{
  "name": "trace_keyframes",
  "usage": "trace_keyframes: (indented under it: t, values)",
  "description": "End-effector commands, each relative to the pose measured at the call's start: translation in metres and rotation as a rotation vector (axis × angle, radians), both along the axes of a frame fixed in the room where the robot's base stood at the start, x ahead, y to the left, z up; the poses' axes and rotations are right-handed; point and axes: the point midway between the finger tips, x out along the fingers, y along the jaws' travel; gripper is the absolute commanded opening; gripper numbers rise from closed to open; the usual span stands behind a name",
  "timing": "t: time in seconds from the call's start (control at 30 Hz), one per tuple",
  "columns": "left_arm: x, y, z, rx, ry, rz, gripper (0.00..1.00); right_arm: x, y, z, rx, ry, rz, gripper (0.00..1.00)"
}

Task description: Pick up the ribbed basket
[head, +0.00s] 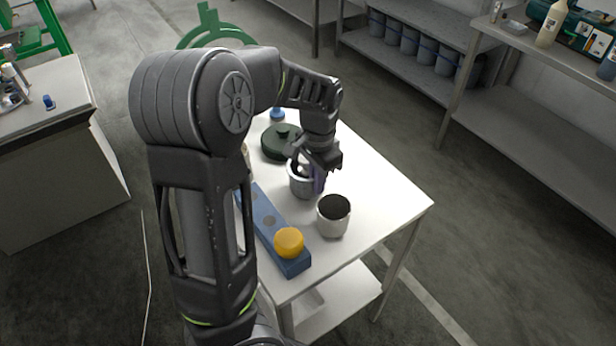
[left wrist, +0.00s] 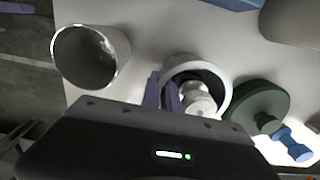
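A grey metal-like container (head: 301,187) with a pale rim stands on the white table, under my left gripper (head: 319,180). It may be the ribbed basket, but I cannot make out ribs. In the left wrist view the round pale container (left wrist: 226,92) holds a whitish knobbed thing (left wrist: 200,101). The purple fingers of my left gripper (left wrist: 163,92) are at the container's rim, close together. I cannot tell whether they grip the wall or only stand beside it. My right gripper is not in view.
A pale cup (head: 332,226), dark inside, stands close in front; it also shows in the left wrist view (left wrist: 66,58). A dark green lidded thing (head: 281,147) is behind. The table's right side (head: 380,190) is clear.

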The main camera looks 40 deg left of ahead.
Motion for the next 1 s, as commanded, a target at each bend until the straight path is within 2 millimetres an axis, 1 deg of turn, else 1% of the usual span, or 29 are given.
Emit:
trace_keyframes:
  t: [0.17,0.27,0.37,0.7,0.83,1.0]
  values:
    - [0.001,0.000,0.002,0.000,-0.002,0.000,0.00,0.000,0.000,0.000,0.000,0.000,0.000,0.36]
    - [0.001,0.000,0.008,0.000,-0.003,-0.001,0.00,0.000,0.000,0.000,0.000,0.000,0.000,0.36]
    - [0.002,0.000,0.020,-0.001,-0.006,-0.002,0.00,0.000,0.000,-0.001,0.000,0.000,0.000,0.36]
    - [0.001,0.000,0.083,0.001,-0.004,0.000,0.00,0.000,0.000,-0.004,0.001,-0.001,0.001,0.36]
    - [0.001,0.000,0.097,0.001,-0.003,0.001,0.00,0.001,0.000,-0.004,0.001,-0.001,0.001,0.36]
    - [0.000,0.000,0.101,0.001,0.000,0.000,0.00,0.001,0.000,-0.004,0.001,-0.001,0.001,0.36]
